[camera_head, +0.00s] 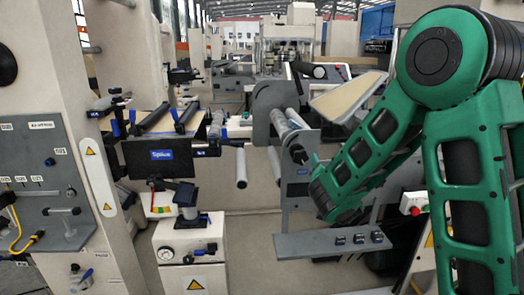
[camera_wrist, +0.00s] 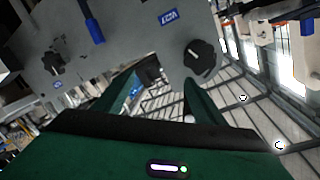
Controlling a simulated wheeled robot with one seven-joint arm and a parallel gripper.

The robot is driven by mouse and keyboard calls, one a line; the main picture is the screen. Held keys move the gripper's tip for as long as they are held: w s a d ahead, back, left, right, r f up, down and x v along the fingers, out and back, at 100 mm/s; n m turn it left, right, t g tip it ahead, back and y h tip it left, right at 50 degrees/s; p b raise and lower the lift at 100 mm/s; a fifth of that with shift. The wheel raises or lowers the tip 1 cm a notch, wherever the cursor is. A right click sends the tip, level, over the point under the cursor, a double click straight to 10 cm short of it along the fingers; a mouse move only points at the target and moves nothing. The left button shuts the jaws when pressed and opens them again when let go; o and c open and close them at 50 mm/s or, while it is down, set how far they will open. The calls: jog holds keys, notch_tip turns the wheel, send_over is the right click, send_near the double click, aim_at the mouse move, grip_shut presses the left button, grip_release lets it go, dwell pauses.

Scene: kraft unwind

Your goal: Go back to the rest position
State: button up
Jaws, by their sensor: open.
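My green arm (camera_head: 375,155) comes in from the right of the head view and bends down and left toward the unwind machine. My gripper's jaws do not show clearly in the head view. In the wrist view my gripper (camera_wrist: 150,92) shows two dark green fingers standing apart with a gap between them. Nothing is held in that gap. Beyond the fingers is a grey panel (camera_wrist: 125,45) with a black knob (camera_wrist: 201,58) and a blue handle (camera_wrist: 92,27). I cannot tell how far the fingers are from the panel.
A grey plate with rollers (camera_head: 270,105) stands left of my arm, with a grey shelf (camera_head: 300,245) below. A black web-guide unit (camera_head: 160,153) and a cabinet with a gauge (camera_head: 190,255) stand left of it. A control panel (camera_head: 45,190) is at far left.

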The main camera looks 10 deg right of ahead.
jog(key=s+d+m+g+h, duration=0.1)
jog(key=s+d+g+h, duration=0.2)
jog(key=d, duration=0.4)
jog(key=s+d+m+g+h, duration=0.1)
jog(key=s+d+g, duration=0.1)
jog(key=s+d, duration=0.4)
jog(key=s+d+f+g, duration=0.3)
jog(key=s+d+g, duration=0.25)
jog(key=s, duration=0.55)
jog(key=s+a+n+g+y, duration=0.2)
jog(key=s+a+g+y, duration=0.1)
jog(key=s, duration=1)
jog(key=s+a+f+n+g+y, duration=0.1)
jog(key=s+a+n+g+y, duration=0.1)
jog(key=s, duration=1.1)
jog(key=shift+s+a+f+g+y, duration=0.3)
jog(key=shift+a+g+y, duration=0.25)
jog(key=shift+a+y, duration=0.3)
jog(key=shift+w, duration=0.1)
jog(key=shift+w+f, duration=0.2)
jog(key=shift+w, duration=0.3)
